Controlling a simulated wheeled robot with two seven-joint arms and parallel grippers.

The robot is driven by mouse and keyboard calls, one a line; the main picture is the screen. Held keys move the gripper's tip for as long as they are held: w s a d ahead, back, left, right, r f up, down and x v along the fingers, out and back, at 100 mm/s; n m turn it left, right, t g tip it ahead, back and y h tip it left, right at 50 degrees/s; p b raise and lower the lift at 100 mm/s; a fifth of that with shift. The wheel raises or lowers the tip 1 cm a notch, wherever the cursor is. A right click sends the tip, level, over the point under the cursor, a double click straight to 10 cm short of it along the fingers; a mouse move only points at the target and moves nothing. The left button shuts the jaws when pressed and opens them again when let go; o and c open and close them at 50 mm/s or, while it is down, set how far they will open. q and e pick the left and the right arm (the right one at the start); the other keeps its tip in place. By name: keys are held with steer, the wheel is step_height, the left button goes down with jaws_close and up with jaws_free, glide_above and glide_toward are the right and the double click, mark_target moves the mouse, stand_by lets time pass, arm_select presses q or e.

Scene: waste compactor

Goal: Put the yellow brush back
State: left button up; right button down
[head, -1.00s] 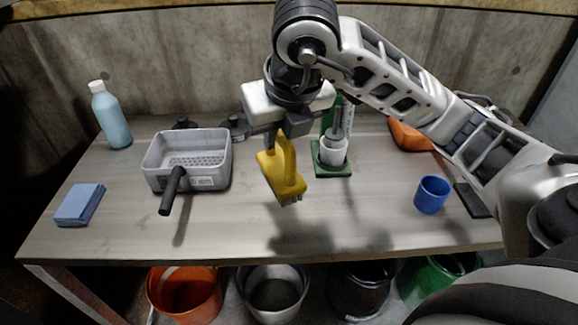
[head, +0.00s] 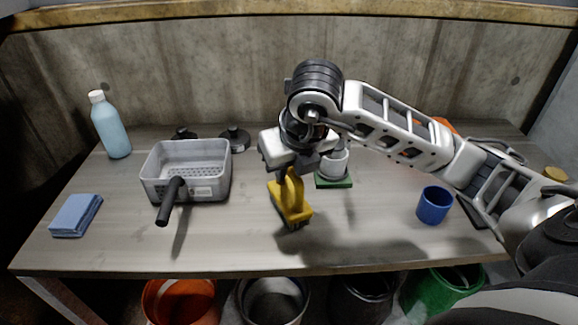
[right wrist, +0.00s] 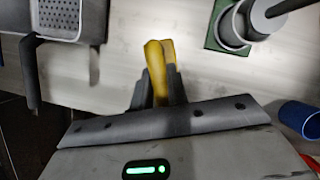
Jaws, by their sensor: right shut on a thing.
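The yellow brush (head: 289,203) has its dark bristles facing down, over the middle of the table near its front half. My right gripper (head: 291,173) is shut on the brush's handle from above. In the right wrist view the yellow handle (right wrist: 157,58) shows between the two dark fingers (right wrist: 157,88). I cannot tell whether the bristles touch the tabletop. My left gripper is not in view.
A grey perforated basket (head: 188,160) with a black handle stands left of the brush. A white holder on a green base (head: 334,181) stands behind, right of it, partly hidden. A blue cup (head: 433,205) is further right. Bare tabletop (head: 365,220) lies between brush and cup.

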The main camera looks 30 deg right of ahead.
steer(key=c, duration=1.4)
jaws_free()
steer(key=shift+r, duration=0.1)
arm_select(q)
steer(key=p, duration=0.3)
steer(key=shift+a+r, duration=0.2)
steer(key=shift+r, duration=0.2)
arm_select(e)
steer(key=v, duration=1.2)
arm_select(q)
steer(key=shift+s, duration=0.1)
